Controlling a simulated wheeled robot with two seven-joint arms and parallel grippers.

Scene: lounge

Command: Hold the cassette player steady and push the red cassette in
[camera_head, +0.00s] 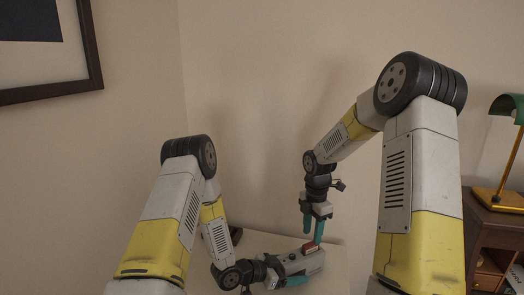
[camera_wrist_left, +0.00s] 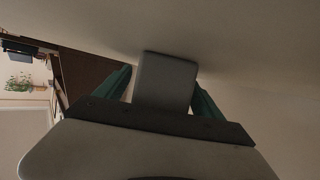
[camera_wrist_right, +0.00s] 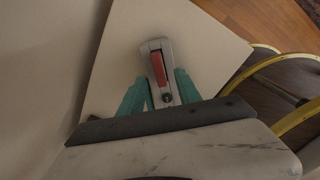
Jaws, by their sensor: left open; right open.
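Contact cannot be told.
The table (camera_wrist_right: 125,60) is otherwise mostly bare around the player. A wooden cabinet (camera_head: 490,225) with a green-shaded lamp (camera_head: 508,105) stands at the right. A wall is close behind, with a framed picture (camera_head: 90,60) at upper left. Yellow curved bars (camera_wrist_right: 250,70) lie beside the table.

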